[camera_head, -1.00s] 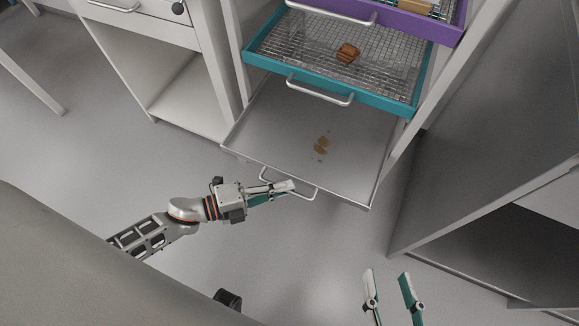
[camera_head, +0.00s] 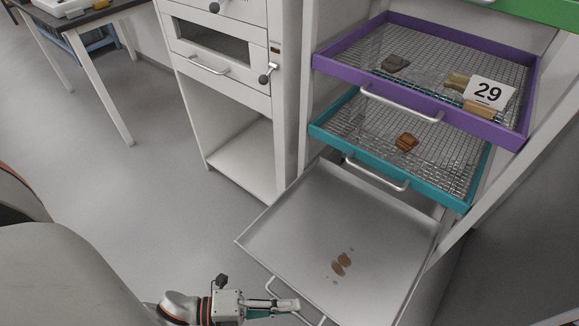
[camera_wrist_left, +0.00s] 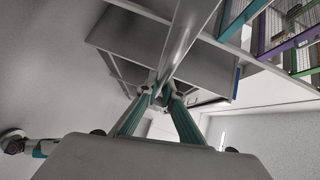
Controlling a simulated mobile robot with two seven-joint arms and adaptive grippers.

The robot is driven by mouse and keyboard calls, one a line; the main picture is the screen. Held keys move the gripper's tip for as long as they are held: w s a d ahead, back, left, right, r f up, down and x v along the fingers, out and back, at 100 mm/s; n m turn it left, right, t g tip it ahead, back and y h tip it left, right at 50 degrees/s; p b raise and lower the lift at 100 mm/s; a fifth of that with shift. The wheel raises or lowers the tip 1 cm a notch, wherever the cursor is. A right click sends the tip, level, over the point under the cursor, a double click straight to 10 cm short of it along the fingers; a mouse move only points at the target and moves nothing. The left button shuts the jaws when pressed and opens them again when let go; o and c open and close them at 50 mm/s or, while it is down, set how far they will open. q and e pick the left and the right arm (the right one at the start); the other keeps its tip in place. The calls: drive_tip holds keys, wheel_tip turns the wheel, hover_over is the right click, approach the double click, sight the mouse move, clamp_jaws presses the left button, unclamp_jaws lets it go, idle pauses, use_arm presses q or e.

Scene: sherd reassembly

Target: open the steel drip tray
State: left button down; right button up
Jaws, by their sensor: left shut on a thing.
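The steel drip tray (camera_head: 290,240) is the lowest tray in the rack and stands far out over the floor, below a teal tray. Brown stains or bits lie on its flat bottom. My left gripper (camera_head: 288,305) is shut on the tray's front bar handle (camera_head: 271,288), at the bottom of the head view.
Above are a teal mesh tray (camera_head: 330,133) with a brown sherd (camera_head: 407,142) and a purple mesh tray (camera_head: 335,68) with sherds and a card marked 29 (camera_head: 489,92). A white cabinet (camera_head: 215,75) stands left of the rack. Floor (camera_head: 190,235) left of the drip tray is clear.

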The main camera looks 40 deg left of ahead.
use_arm(q)
drive_tip(key=c, duration=2.2)
unclamp_jaws()
